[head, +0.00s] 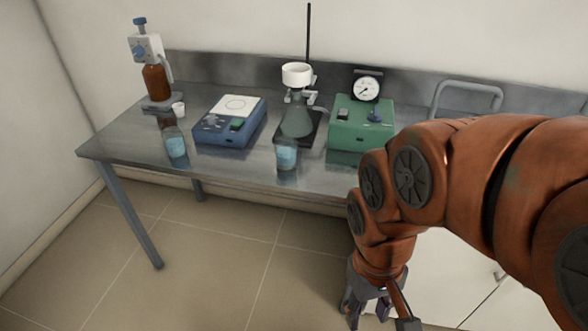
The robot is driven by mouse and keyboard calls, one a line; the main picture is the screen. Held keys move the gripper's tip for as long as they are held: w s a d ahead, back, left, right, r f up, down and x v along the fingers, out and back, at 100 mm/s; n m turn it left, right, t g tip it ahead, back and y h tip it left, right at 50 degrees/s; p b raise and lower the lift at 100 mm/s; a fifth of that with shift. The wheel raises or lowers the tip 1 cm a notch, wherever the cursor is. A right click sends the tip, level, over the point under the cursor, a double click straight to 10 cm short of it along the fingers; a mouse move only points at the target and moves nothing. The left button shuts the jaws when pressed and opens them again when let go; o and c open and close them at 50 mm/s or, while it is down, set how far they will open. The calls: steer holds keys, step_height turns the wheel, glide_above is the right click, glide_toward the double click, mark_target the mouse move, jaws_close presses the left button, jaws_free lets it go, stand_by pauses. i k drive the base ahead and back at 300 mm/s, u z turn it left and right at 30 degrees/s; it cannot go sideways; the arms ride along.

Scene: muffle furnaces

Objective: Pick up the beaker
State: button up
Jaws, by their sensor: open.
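Two clear beakers with blue liquid stand upright near the front edge of the metal table (130,147) in the head view. One beaker (176,144) is at the left, in front of the dispenser bottle. The other beaker (286,155) is near the middle, in front of the flask. The frame does not tell which one is meant. My gripper (378,313) is open, pointing down at the bottom of the view, below table height and to the right of both beakers. It is apart from them, and its lower end is partly cut off.
A brown bottle with dispenser (156,82) and a small white cup (179,109) stand at the left. A blue instrument (222,134), a flask with white funnel (297,118) and a green gauge box (361,124) stand behind the beakers. My arm hides the table's right part.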

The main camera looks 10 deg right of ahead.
mark_target(286, 153)
steer(key=k, duration=0.8)
steer(key=u, duration=1.05)
steer(key=i, duration=0.9)
steer(key=u, duration=0.55)
steer(key=i, duration=0.9)
steer(key=z, duration=1.1)
steer(key=i, duration=0.7)
steer(key=z, duration=0.75)
